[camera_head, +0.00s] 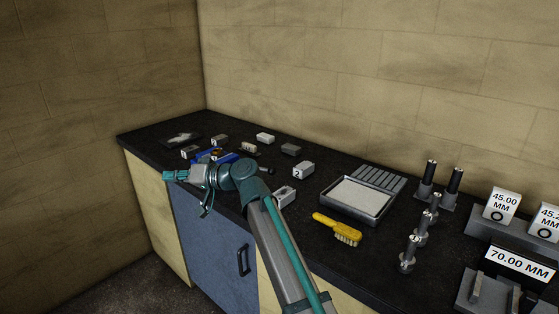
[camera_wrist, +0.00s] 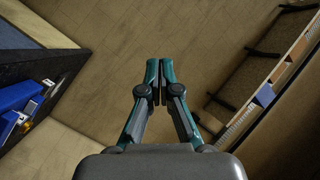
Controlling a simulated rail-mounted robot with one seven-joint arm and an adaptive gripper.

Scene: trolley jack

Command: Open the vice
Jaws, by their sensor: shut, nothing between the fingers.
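The blue vice (camera_head: 229,157) sits on the dark bench top in the head view, partly hidden behind my wrist. In the wrist view, part of the blue vice (camera_wrist: 20,97) shows at the left edge. Its handle and the gap between its jaws are not clear. My gripper (camera_head: 168,175) is in front of and left of the vice, beyond the bench's front edge and pointing left. In the wrist view, my gripper (camera_wrist: 160,66) is shut and empty, its two fingertips together over the floor. It is apart from the vice.
Several small numbered blocks (camera_head: 303,170) stand around the vice. A grey tray (camera_head: 357,200), a yellow brush (camera_head: 338,228), upright metal pins (camera_head: 408,255) and measure displays (camera_head: 500,204) are to the right. Walls close the back and left. The space before the cabinet (camera_head: 212,255) is free.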

